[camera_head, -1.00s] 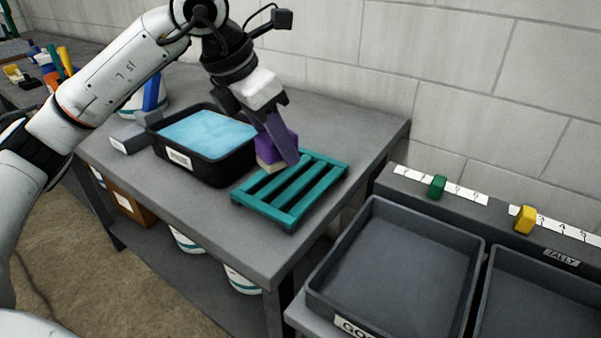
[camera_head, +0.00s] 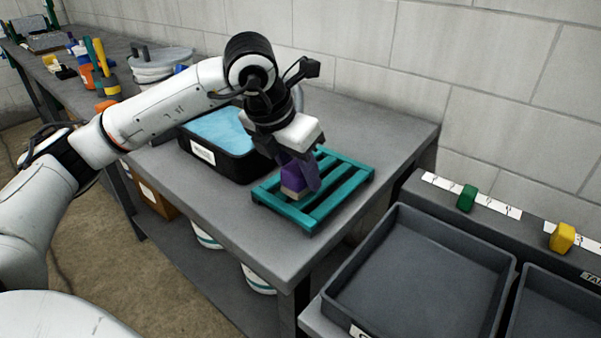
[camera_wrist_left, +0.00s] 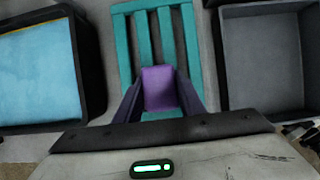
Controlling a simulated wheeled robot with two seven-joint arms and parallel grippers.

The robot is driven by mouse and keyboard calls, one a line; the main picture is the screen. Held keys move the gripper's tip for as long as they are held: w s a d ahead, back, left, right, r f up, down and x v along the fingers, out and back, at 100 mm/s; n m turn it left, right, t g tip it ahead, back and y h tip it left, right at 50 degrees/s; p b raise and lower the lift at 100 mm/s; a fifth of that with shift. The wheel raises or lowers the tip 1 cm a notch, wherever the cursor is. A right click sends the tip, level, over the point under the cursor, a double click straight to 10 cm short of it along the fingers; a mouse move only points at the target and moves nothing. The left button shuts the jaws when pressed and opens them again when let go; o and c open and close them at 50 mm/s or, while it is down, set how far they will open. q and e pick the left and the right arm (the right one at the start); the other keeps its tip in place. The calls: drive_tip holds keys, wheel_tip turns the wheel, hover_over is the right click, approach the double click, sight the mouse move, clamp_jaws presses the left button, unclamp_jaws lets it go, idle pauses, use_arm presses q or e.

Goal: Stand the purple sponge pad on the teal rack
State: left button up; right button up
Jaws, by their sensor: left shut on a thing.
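The purple sponge pad (camera_head: 291,178), with a pale lower part, is between the fingers of my left gripper (camera_head: 303,182). My left gripper is shut on it and points down over the teal rack (camera_head: 345,196). The pad is roughly upright at the rack's left part; I cannot tell whether its lower end touches the slats. In the left wrist view the purple pad (camera_wrist_left: 160,88) sits between both fingers, with the teal rack's slats (camera_wrist_left: 143,38) behind it. The gripper hides part of the pad and rack. My right gripper is not in view.
A black tub (camera_head: 204,153) of blue water stands left of the rack on the grey bench (camera_head: 225,207). Grey trays (camera_head: 415,270) stand to the right, lower than the bench. Green (camera_head: 467,198) and yellow (camera_head: 562,237) blocks sit on number strips by the wall.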

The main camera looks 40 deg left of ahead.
use_arm(q)
drive_tip(key=shift+f, duration=0.1)
drive_tip(key=shift+f, duration=0.2)
drive_tip(key=o, duration=0.9)
drive_tip(key=shift+r, duration=0.1)
drive_tip(key=shift+s+r, duration=0.1)
drive_tip(key=shift+r, duration=0.4)
drive_tip(key=p+v, duration=0.1)
drive_tip(key=v, duration=1)
drive_tip(key=shift+s+r, duration=0.1)
drive_tip(key=shift+s, duration=0.05)
